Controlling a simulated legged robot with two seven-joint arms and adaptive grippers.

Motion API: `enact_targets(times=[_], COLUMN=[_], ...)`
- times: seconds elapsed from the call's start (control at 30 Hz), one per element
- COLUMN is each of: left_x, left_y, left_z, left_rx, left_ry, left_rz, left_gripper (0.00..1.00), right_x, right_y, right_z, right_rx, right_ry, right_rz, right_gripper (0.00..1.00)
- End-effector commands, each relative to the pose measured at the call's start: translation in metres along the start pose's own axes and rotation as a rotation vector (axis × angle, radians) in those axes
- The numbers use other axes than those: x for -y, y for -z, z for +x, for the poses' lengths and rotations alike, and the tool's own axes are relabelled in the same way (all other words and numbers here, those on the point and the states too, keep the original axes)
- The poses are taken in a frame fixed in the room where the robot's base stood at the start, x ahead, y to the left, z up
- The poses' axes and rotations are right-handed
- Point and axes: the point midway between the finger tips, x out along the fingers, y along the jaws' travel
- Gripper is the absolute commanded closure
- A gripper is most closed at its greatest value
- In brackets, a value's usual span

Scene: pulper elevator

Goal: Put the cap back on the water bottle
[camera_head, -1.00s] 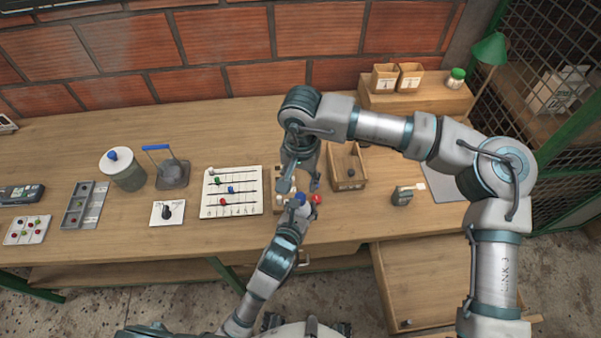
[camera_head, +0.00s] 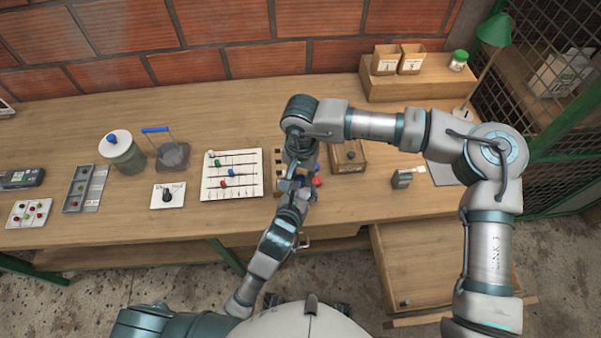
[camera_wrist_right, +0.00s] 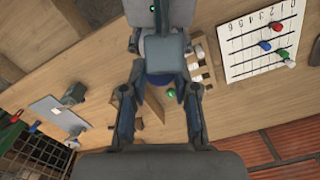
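My right gripper (camera_head: 300,172) reaches down over the bench front from above. In the right wrist view its two fingers (camera_wrist_right: 159,95) stand wide apart. A dark blue rounded thing (camera_wrist_right: 160,79) shows between and beyond them, with a small green thing (camera_wrist_right: 171,93) beside it. My left gripper (camera_head: 295,190) comes up from below and meets the right one closely; its fingers are hidden. In the head view a bit of blue (camera_head: 305,181) and a red thing (camera_head: 317,181) show by the grippers. I cannot clearly make out the water bottle or its cap.
A wooden rack (camera_head: 279,158) and an open wooden box (camera_head: 350,168) flank the grippers. A white slider board (camera_head: 212,190), a canister (camera_head: 122,152) and a grey block (camera_head: 402,179) stand on the bench. An open drawer (camera_head: 420,262) juts out front right. The bench's back middle is clear.

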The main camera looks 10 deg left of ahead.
Motion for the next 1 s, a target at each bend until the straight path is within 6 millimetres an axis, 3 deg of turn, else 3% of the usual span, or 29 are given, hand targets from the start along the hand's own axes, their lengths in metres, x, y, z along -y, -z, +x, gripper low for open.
enact_targets(times=[0.23, 0.5, 0.6, 0.87, 0.9, 1.0], left_x=[0.0005, 0.0009, 0.0011, 0.0014, 0.0015, 0.0013], left_y=[-0.0008, -0.0007, -0.0007, -0.0007, -0.0007, -0.0007], left_z=[-0.0002, -0.0003, -0.0003, -0.0004, -0.0004, -0.0003], left_rx=[0.002, 0.002, 0.002, 0.002, 0.002, 0.002], left_ry=[0.001, 0.002, 0.003, 0.004, 0.004, 0.003], left_rz=[0.0, 0.001, 0.001, 0.001, 0.001, 0.001], left_gripper=[1.0, 1.0, 1.0, 1.0, 1.0, 1.0], right_x=[0.0004, 0.0007, 0.0007, 0.0011, 0.0011, 0.0011], right_y=[-0.0001, 0.0, -0.0002, -0.0002, -0.0002, -0.0003], right_z=[-0.0003, -0.0001, -0.0001, -0.0003, -0.0004, -0.0003], right_rx=[0.0, 0.001, 0.001, 0.001, 0.001, 0.001], right_ry=[0.001, 0.001, 0.0, 0.002, 0.002, 0.001], right_rz=[0.044, 0.472, 0.551, 0.566, 0.565, 0.564], right_gripper=[1.0, 1.0, 1.0, 1.0, 0.69, 0.46])
